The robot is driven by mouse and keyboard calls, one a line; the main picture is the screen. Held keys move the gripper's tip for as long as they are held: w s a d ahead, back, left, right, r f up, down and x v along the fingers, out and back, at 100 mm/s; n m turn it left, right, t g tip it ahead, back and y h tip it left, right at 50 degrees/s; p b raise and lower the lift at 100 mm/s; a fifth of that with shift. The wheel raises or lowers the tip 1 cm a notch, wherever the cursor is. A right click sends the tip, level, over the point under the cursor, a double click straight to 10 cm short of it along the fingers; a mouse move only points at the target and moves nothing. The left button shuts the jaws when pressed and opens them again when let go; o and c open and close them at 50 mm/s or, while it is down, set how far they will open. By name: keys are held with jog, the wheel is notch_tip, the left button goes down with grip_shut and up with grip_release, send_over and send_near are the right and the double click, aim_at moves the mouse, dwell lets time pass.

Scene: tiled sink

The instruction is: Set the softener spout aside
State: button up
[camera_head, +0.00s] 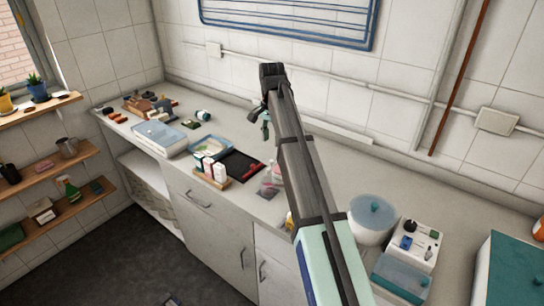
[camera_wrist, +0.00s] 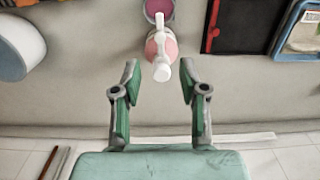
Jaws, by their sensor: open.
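A bottle with pink contents and a white spout (camera_wrist: 161,66) shows in the wrist view, seen from above, with the spout pointing toward my gripper. In the head view a pinkish, clear container (camera_head: 269,181), probably this bottle, stands on the counter, partly hidden by my arm. My gripper (camera_wrist: 159,68) is open and empty in the wrist view. Its green-padded fingers lie on either side of the spout's tip in the picture, apart from it; the height gap is unclear. In the head view my gripper (camera_head: 266,126) is above the counter's back part, mostly hidden by the arm.
A purple-topped round thing (camera_wrist: 158,8) is beside the bottle. A black tray (camera_head: 243,166) with a red item, white bottles (camera_head: 213,170) on a wooden stand and a blue-rimmed tub (camera_head: 196,145) lie left. A white bucket (camera_head: 372,232) stands right.

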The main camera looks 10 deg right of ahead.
aim_at(272, 160)
notch_tip(272, 160, down, 9)
jog(key=shift+f+p, duration=0.2)
jog(key=shift+p, duration=0.9)
grip_shut()
